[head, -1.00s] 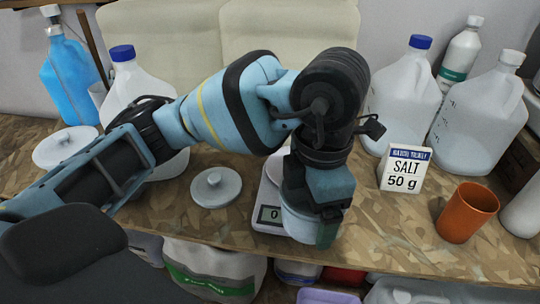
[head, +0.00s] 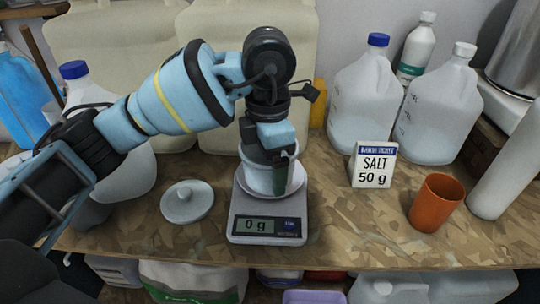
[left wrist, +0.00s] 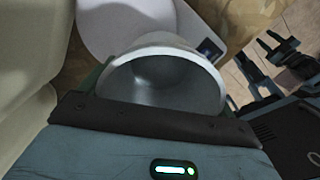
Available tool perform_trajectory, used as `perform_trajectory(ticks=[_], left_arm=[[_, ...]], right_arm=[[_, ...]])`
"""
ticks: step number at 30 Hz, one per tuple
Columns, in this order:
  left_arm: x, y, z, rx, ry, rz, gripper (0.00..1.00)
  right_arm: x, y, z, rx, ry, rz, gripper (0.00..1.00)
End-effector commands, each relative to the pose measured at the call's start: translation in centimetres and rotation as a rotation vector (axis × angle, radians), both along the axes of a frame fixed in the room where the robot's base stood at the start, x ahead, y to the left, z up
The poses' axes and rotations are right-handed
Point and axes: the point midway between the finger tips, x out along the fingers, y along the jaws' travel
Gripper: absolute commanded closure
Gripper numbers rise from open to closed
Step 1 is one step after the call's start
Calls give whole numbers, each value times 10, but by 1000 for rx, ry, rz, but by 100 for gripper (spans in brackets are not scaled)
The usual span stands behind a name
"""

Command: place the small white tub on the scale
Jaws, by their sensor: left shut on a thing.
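The small white tub (head: 257,180) is upright and open at the top, and looks empty in the left wrist view (left wrist: 165,85). My left gripper (head: 277,172) is shut on its wall, hiding part of it. The tub is over the pan of the white scale (head: 240,212), whose display reads 0 g. I cannot tell whether the tub touches the pan. The pan also shows behind the tub in the left wrist view (left wrist: 115,25). Dark parts at the right of that view look like my right gripper (left wrist: 268,58); its jaw state is unclear.
A round white lid (head: 187,203) lies left of the scale. A salt box (head: 374,165) and an orange cup (head: 436,203) stand to the right. Large jugs (head: 365,100) line the back.

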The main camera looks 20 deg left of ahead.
Motion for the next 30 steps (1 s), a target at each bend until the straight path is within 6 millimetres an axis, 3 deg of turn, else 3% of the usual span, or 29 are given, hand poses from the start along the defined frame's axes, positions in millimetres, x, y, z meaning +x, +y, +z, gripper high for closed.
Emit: perform_trajectory(ticks=[3,9,22,30], left_arm=[[23,6,-2,-1,-1,4,32],[47,13,-4,0,0,1,32],[61,17,-6,-1,0,1,32],[60,17,-40,0,-2,-1,32]], right_arm=[[4,0,2,0,-9,0,64],[8,0,4,1,-18,0,64],[8,0,4,1,-17,0,64],[4,0,7,0,-13,0,64]])
